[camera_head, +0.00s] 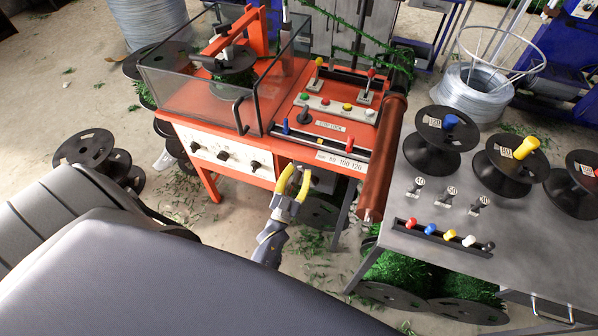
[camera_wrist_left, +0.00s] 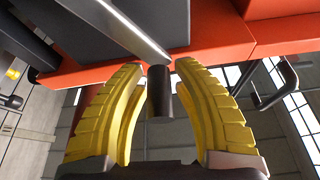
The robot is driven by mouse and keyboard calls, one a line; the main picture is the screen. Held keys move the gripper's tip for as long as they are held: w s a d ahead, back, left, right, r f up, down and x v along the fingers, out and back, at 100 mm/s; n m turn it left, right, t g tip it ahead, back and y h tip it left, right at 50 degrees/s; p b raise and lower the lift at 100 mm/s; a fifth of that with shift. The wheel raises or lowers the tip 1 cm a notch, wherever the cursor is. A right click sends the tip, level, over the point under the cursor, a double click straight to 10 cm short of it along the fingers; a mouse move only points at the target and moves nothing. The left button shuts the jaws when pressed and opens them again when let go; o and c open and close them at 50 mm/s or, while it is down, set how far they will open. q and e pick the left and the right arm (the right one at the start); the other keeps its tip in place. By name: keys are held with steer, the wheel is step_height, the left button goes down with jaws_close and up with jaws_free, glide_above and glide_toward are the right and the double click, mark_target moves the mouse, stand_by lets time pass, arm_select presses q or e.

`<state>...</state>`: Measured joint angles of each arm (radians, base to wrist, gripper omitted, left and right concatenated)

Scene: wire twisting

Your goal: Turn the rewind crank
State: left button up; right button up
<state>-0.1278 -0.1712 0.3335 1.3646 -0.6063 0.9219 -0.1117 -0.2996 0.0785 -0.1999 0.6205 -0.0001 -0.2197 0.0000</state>
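The rewind crank shows in the left wrist view as a silver arm (camera_wrist_left: 128,25) ending in a dark cylindrical handle (camera_wrist_left: 159,92). It sits in front of the orange machine (camera_head: 283,178), whose front also shows in the head view. My left gripper (camera_head: 297,171) has yellow fingers and is at the machine's front edge. In the left wrist view its fingers (camera_wrist_left: 158,68) are open, one on each side of the handle, with gaps visible on both sides. The crank is hard to make out in the head view, behind the fingers. My right gripper is not in view.
A clear guard box (camera_head: 195,85) with a black handle stands on the machine's left. An orange roller (camera_head: 383,160) runs along its right side. A grey table (camera_head: 530,240) at right holds black spools (camera_head: 440,140) and coloured pegs (camera_head: 450,235). More spools lie on the floor.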

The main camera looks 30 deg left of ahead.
arm_select(q)
jaws_close()
